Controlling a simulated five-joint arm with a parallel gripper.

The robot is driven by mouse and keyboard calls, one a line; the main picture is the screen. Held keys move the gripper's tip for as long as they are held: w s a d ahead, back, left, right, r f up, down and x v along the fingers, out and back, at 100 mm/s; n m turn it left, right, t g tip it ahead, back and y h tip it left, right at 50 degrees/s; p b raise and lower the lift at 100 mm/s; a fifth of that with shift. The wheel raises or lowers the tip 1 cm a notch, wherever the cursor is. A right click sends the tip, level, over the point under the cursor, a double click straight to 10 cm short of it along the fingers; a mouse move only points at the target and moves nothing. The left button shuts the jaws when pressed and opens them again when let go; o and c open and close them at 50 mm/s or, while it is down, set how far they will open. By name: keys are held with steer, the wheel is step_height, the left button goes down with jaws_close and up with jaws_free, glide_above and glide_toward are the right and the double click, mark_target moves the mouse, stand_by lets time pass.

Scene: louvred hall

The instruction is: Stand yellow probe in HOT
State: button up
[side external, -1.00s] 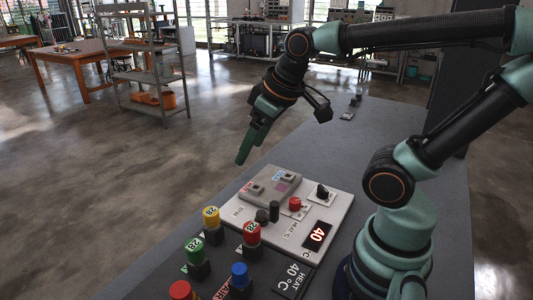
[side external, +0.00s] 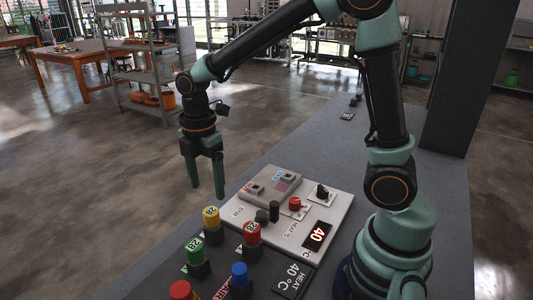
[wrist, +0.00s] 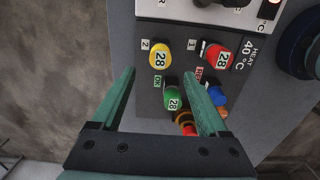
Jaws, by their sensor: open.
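The yellow probe (side external: 211,217), marked 28, stands upright in a dark holder at the left of the bench panel; it also shows in the wrist view (wrist: 159,55). My gripper (side external: 207,190) points down, open and empty, with its fingertips above and close to the yellow probe. In the wrist view my gripper's fingers (wrist: 159,75) spread to either side of the probe's line, and the probe appears just beyond the tips. The raised grey block (side external: 270,185) has two square sockets. The socket by the red label (side external: 256,189) looks like HOT, but the lettering is too small to read surely.
Green (side external: 194,250), red (side external: 251,233) and blue (side external: 239,274) probes stand close to the yellow one, with another red top (side external: 181,290) at the front. Dark posts, a red knob (side external: 295,203) and a lit display reading 40 (side external: 317,235) sit on the white panel.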

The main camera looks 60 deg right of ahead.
mark_target(211, 211)
steer(key=shift+f, duration=4.75)
jaws_close()
